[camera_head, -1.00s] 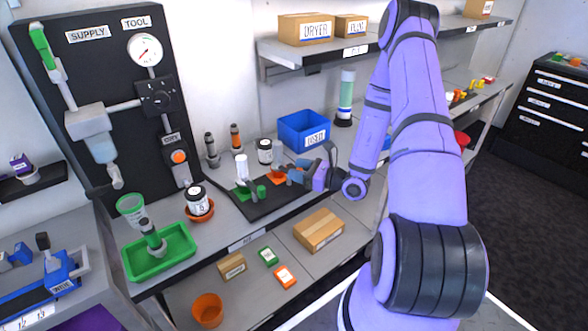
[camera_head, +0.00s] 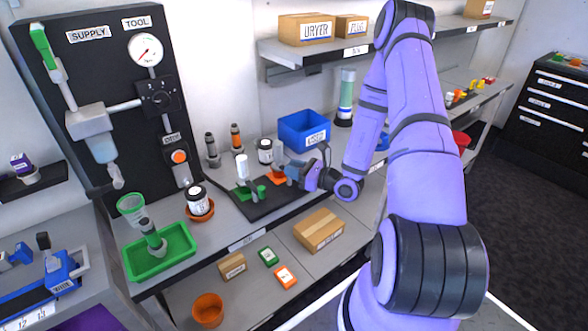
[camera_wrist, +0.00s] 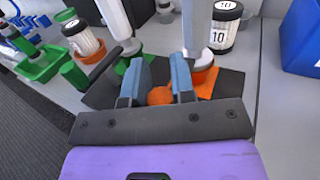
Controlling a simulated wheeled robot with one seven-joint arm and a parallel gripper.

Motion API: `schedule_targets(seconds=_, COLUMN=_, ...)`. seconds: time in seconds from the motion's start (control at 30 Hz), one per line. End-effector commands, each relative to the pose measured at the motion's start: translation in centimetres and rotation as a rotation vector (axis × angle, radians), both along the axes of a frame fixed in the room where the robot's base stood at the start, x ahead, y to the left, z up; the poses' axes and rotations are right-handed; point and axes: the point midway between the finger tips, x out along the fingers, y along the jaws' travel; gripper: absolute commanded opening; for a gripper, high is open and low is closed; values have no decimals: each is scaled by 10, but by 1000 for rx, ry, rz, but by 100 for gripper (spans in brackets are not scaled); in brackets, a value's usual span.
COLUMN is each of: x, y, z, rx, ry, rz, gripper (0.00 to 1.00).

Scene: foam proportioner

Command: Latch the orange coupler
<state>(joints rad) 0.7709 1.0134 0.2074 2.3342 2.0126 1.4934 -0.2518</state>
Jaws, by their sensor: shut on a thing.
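The orange coupler (camera_head: 278,178) sits on the right part of a black mat (camera_head: 262,210), partly hidden by my gripper. In the wrist view its orange base (camera_wrist: 206,82) shows beside the right finger, under a pale upright cylinder (camera_wrist: 195,25). My gripper (camera_wrist: 160,72) has its blue-grey fingers around a round orange part (camera_wrist: 160,96) low between them. In the head view my gripper (camera_head: 298,173) reaches the coupler from the right. Whether the coupler is latched cannot be told.
A green coupler (camera_head: 246,190) with a white cylinder stands left on the same mat. A blue bin (camera_head: 303,130) and a black-capped jar (camera_head: 265,151) stand behind. A green tray (camera_head: 160,252) is at left, and a cardboard box (camera_head: 319,231) lies in front.

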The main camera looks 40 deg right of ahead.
Motion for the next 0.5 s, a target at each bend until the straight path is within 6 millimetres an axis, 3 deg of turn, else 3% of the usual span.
schedule_targets(seconds=0.5, x=0, y=3, z=-1, rx=0, ry=2, rz=-85, gripper=0)
